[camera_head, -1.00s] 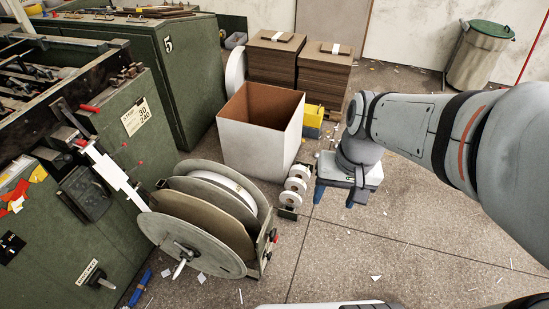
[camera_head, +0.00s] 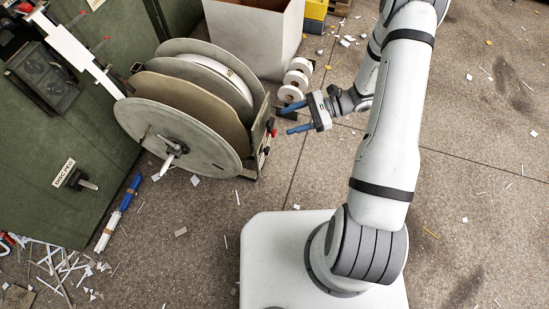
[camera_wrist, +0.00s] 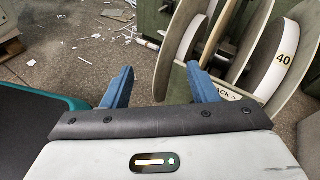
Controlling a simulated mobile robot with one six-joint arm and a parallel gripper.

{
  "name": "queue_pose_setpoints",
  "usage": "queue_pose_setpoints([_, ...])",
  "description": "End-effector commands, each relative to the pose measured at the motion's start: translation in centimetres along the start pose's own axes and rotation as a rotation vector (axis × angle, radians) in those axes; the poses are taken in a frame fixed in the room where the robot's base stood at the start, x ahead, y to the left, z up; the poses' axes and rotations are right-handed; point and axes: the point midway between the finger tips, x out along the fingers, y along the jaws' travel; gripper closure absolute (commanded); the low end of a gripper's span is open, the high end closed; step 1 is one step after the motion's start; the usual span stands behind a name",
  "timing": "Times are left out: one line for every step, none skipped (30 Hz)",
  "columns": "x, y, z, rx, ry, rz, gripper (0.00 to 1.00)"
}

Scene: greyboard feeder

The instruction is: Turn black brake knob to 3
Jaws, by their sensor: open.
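The reel stand (camera_head: 185,105) stands left of centre in the head view, with large round flanges and a white roll between them. A small dark knob (camera_head: 270,124) with red beside it sits on the stand's right side; I take it for the black brake knob. Its scale and setting are too small to read. My gripper (camera_head: 289,119) is open and empty, with blue fingers pointing left toward that side, apart from it. I cannot make out the knob there.
Small white rolls (camera_head: 294,82) stand just behind my gripper, beside a white box (camera_head: 260,35). A green machine (camera_head: 75,130) is at the left. A blue-handled tool (camera_head: 122,210) and paper scraps lie on the floor. Floor at right is largely clear.

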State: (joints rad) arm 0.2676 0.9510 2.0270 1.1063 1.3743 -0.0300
Motion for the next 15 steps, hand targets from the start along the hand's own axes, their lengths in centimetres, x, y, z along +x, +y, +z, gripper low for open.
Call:
queue_pose_setpoints([1.0, 0.5, -4.1, 0.055, -0.038, -0.051, 0.47])
queue_pose_setpoints([1.3, 0.6, -5.7, 0.084, -0.059, -0.083, 0.47])
queue_pose_setpoints([1.7, 0.7, -7.9, 0.121, -0.085, -0.127, 0.47])
queue_pose_setpoints([2.1, 0.9, -9.5, 0.149, -0.105, -0.159, 0.47])
queue_pose_setpoints([2.4, 1.1, -11.1, 0.176, -0.122, -0.191, 0.47])
queue_pose_setpoints([2.8, 1.4, -13.2, 0.21, -0.146, -0.235, 0.47])
queue_pose_setpoints([3.1, 1.6, -14.7, 0.235, -0.161, -0.265, 0.47])
queue_pose_setpoints([3.4, 1.9, -16.1, 0.258, -0.175, -0.295, 0.47])
queue_pose_setpoints([3.8, 2.2, -17.9, 0.287, -0.193, -0.332, 0.47])
queue_pose_setpoints([4.0, 2.5, -19.1, 0.307, -0.204, -0.359, 0.47])
queue_pose_setpoints([4.2, 2.8, -20.2, 0.325, -0.215, -0.384, 0.47])
queue_pose_setpoints([4.5, 3.1, -21.5, 0.346, -0.227, -0.413, 0.47])
queue_pose_setpoints([4.7, 3.4, -22.4, 0.361, -0.234, -0.432, 0.47])
queue_pose_setpoints([4.8, 3.6, -23.1, 0.373, -0.241, -0.449, 0.47])
queue_pose_setpoints([5.0, 3.8, -23.9, 0.386, -0.248, -0.468, 0.47])
